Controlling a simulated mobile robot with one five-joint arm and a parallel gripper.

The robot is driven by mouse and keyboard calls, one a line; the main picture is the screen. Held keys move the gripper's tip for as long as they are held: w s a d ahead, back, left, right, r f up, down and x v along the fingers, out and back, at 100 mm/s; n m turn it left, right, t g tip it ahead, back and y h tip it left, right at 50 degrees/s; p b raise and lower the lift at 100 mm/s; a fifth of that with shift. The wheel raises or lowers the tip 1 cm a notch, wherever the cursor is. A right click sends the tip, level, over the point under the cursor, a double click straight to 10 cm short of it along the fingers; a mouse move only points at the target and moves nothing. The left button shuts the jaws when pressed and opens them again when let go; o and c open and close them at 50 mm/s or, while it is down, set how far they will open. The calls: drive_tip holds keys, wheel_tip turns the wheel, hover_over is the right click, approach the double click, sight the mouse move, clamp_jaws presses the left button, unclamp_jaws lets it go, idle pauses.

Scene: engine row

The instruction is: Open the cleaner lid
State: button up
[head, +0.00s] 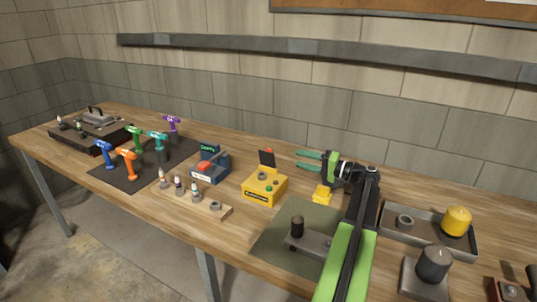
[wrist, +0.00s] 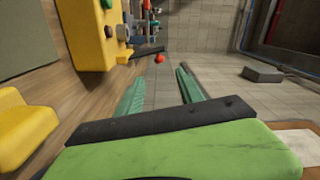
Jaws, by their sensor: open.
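A yellow box (head: 265,190) with green and red buttons, which I take for the cleaner, stands mid-bench. Its black lid (head: 267,158) stands raised, about upright, at the box's back, with a red knob at its top. In the wrist view the yellow box (wrist: 92,35) is at upper left. The lid (wrist: 150,50) juts out edge-on from it, with the red knob (wrist: 159,58) near its end. My gripper (head: 299,159) is open, its green fingers pointing left toward the lid, right of it and apart from it. Nothing is between the fingertips (wrist: 158,76).
A small yellow block (head: 322,194) sits below my gripper. A dark blue box (head: 210,168) stands left of the yellow box. A grey mat with a bracket (head: 310,240) lies in front. A tray with a yellow cylinder (head: 457,221) is at right. The wall is behind.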

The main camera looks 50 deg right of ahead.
sight(269, 151)
drive_tip(key=x, duration=1.4)
drive_tip(key=shift+w+f, duration=0.1)
drive_tip(key=shift+c, duration=0.4)
clamp_jaws()
